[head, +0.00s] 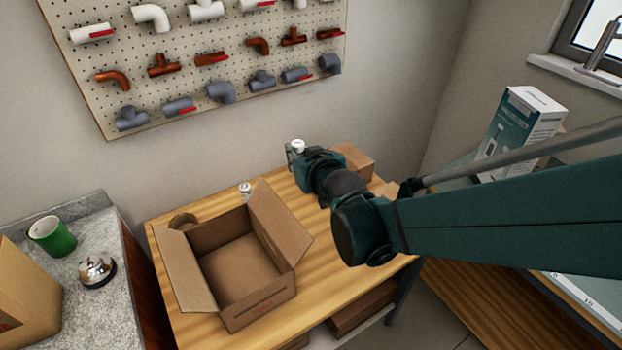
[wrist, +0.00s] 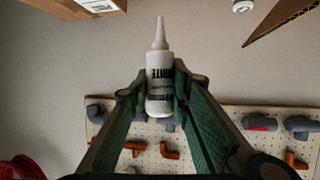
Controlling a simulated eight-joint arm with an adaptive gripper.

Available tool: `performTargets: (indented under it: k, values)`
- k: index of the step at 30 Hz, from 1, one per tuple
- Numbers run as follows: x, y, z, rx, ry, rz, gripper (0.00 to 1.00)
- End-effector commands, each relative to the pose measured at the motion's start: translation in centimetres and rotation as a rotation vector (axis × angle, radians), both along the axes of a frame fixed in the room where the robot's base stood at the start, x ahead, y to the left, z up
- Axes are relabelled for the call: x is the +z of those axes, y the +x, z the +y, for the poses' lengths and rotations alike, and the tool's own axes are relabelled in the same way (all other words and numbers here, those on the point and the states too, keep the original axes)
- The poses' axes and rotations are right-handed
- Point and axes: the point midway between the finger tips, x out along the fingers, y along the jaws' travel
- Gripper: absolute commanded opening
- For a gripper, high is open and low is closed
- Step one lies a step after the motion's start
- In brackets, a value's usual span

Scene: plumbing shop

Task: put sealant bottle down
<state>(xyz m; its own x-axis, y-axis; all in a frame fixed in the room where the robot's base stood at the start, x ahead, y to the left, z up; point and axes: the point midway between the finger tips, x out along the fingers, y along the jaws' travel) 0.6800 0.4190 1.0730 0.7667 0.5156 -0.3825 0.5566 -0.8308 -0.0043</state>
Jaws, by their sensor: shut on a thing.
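The sealant bottle (wrist: 160,80) is white with dark lettering and a tapered nozzle. In the wrist view it is held between the two green fingers of my gripper (wrist: 160,88), with its nozzle pointing to the top of the picture. In the head view my gripper (head: 293,153) is over the back part of the wooden table (head: 325,285), near the wall. A small white part of the bottle (head: 298,146) shows there, and the rest is hidden by my gripper. I cannot tell its height above the table.
An open cardboard box (head: 262,305) stands on the table, left of my arm. Behind it are a small white container (head: 245,188) and a brown roll (head: 183,220). A closed carton (head: 355,160) sits just right of my gripper. A pegboard (head: 225,85) with pipe fittings hangs above.

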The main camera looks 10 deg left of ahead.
Motion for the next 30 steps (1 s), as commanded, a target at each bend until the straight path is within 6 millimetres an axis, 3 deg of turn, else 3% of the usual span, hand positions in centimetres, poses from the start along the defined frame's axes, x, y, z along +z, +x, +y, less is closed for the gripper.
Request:
performTargets:
  k: [17, 30]
  values:
    - [-1.0, 0.0, 0.0, 0.000, 0.000, 0.000, 0.07]
    - [-7.0, 0.0, 0.0, 0.000, 0.000, 0.000, 0.07]
